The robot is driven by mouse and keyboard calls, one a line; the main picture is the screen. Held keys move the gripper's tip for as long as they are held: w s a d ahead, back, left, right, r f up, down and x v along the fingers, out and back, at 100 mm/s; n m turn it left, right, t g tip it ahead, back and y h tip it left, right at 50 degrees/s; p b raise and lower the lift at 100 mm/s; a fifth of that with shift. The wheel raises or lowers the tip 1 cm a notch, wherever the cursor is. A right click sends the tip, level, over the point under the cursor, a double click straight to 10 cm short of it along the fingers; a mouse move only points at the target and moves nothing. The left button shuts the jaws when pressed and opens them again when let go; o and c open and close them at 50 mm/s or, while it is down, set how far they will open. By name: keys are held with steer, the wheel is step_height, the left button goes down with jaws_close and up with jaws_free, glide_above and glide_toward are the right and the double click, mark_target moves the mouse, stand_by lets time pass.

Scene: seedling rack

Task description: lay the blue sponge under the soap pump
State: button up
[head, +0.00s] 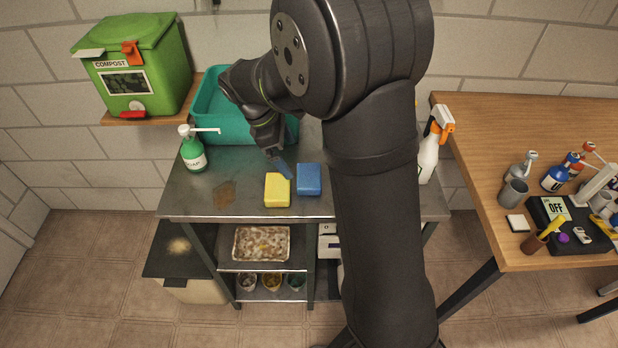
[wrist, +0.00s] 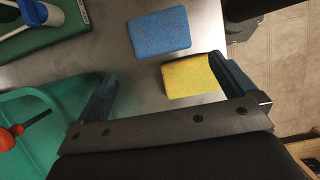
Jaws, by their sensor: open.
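The blue sponge (head: 308,179) lies flat on the metal bench, right of the yellow sponge (head: 277,190). Both show in the wrist view, the blue one (wrist: 160,33) beyond the yellow one (wrist: 191,76). The soap pump (head: 193,153) is a green bottle with a white label and a spout pointing right, upright at the bench's left. My gripper (head: 280,162) is above the bench by the sponges. In the wrist view its blue-tipped fingers (wrist: 164,88) are wide apart and hold nothing; the right finger overlaps the yellow sponge's edge. The arm hides part of the bench.
A brown stain (head: 225,193) marks the bench right of the soap pump. A teal basin (head: 212,120) stands at the back. A white spray bottle (head: 430,150) stands at the right. A green compost bin (head: 140,65) sits on a wall shelf. Bench between stain and basin is clear.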

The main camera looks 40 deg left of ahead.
mark_target(301, 175)
steer(key=x, duration=0.9)
steer(key=shift+s, duration=0.1)
steer(key=shift+c, duration=0.4)
steer(key=c, duration=0.8)
steer(key=shift+r, duration=0.1)
step_height(301, 175, up, 4)
steer(key=shift+d+r, duration=0.2)
steer(key=w+d+r, duration=0.2)
steer(key=d, duration=0.1)
steer(key=w+d+r, duration=0.1)
steer(key=d+r, duration=0.1)
steer(key=d, duration=0.1)
steer(key=w+d+r, duration=0.2)
steer(key=d, duration=0.1)
steer(key=shift+w+d+r, duration=0.15)
steer(key=shift+w+d, duration=0.2)
